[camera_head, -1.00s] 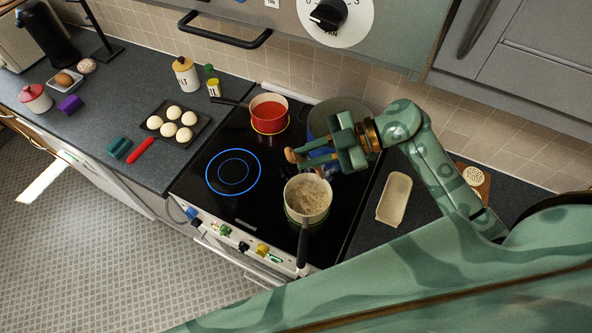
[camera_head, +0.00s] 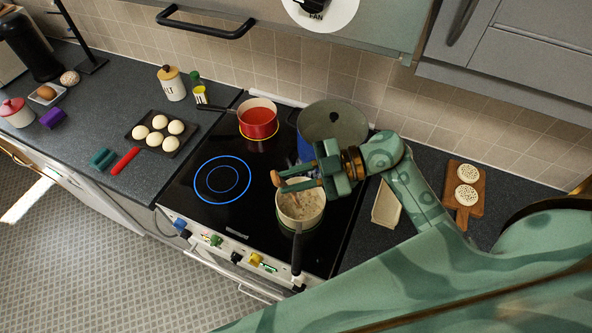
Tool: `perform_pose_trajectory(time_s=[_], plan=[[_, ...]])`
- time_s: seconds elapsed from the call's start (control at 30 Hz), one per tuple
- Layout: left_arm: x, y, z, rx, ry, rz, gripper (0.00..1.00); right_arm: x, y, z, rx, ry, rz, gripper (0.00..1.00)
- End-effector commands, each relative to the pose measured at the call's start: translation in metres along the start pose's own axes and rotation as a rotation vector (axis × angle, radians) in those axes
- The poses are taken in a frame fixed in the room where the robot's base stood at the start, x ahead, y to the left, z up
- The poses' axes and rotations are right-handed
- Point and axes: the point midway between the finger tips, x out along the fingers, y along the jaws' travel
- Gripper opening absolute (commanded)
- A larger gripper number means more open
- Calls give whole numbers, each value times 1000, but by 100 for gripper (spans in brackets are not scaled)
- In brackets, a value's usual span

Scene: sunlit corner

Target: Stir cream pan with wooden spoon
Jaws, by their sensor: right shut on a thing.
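The cream pan (camera_head: 311,216) stands on the front right of the black hob, with pale, lumpy cream inside and its dark handle pointing toward the front edge. My right gripper (camera_head: 296,180) is shut on the wooden spoon (camera_head: 276,178), directly over the pan's back rim in the picture. A brown rounded end of the spoon sticks out left of the fingers. The rest of the spoon is mostly hidden by the fingers, and I cannot tell whether it touches the cream. My left gripper is not in view.
A red-filled pan (camera_head: 258,121) and a large blue pot (camera_head: 345,122) stand at the back of the hob. The front left ring (camera_head: 222,180) is bare and glows blue. A muffin tray (camera_head: 174,147) lies left; a pale dish (camera_head: 386,205) and wooden board (camera_head: 478,185) lie right.

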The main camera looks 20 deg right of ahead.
Motion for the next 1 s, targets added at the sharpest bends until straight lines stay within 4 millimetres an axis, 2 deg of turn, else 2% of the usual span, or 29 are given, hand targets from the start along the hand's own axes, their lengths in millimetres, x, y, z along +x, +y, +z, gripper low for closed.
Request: perform_pose_trajectory(time_s=[0.03,0.7,1.0], plan=[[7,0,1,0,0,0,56,3,-4,5,1,2,0,0],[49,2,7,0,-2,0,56,2,-5,70,0,-1,-2,0],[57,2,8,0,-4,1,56,2,-4,83,-1,0,-1,0]])
